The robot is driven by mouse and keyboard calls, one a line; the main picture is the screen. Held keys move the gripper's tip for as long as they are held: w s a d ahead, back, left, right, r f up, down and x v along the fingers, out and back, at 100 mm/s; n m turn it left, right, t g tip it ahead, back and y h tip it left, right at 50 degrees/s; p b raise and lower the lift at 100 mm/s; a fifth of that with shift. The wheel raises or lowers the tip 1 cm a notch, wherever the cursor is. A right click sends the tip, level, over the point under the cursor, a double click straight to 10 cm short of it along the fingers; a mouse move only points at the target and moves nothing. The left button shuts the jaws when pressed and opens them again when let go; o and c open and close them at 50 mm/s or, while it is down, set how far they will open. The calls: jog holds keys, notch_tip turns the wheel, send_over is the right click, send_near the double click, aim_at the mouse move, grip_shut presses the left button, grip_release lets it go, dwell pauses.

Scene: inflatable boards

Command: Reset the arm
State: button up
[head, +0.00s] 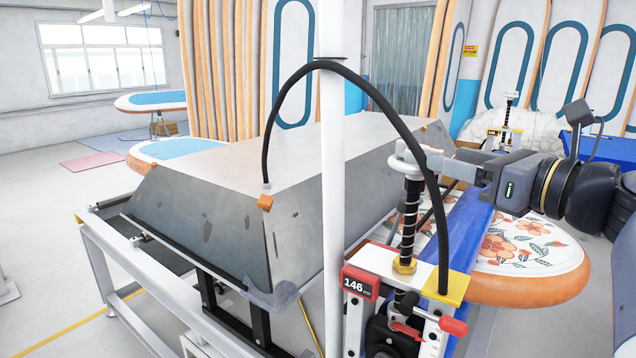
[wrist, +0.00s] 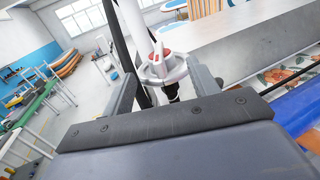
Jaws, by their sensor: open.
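My gripper (head: 440,166) is open at the right of the head view, level with a white handwheel (head: 408,158). The handwheel tops a black threaded spindle (head: 409,218) with a brass nut at its foot. In the wrist view, my two fingers (wrist: 165,88) stand apart on either side of the white handwheel (wrist: 163,69), which has red marks on top. I see a gap beside it, but cannot tell whether a finger touches it. My arm (head: 560,190) reaches in from the right edge.
A white post (head: 333,200) and an arched black hose (head: 380,95) stand close by. A large grey block (head: 200,215) and a flowered board (head: 530,290) flank the spindle.

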aim_at(421, 149)
jog(key=p+x, duration=0.1)
jog(key=x, duration=0.6)
jog(key=shift+a+r+p, duration=0.1)
jog(key=shift+p, duration=0.25)
jog(key=shift+w+h, duration=0.15)
jog(key=shift+h, duration=0.15)
jog(key=shift+a+m+t+h, duration=0.1)
jog(key=shift+m+t+h, duration=0.5)
jog(key=shift+m, duration=0.1)
jog(key=shift+m+t+h, duration=0.5)
jog(key=shift+m+h, duration=0.3)
jog(key=shift+h, duration=0.4)
jog(key=shift+m+t+h+p, duration=0.4)
jog(key=shift+m+h+p, duration=0.45)
jog(key=shift+h, duration=0.35)
jog(key=shift+r+m+h+p, duration=0.1)
jog(key=shift+m+h+p, duration=0.55)
jog(key=shift+h+p, duration=0.45)
jog(key=shift+s+d, duration=0.25)
jog(key=shift+s, duration=1.5)
jog(key=shift+s+d, duration=0.2)
jog(key=shift+s, duration=1.55)
jog(key=shift+f, duration=0.2)
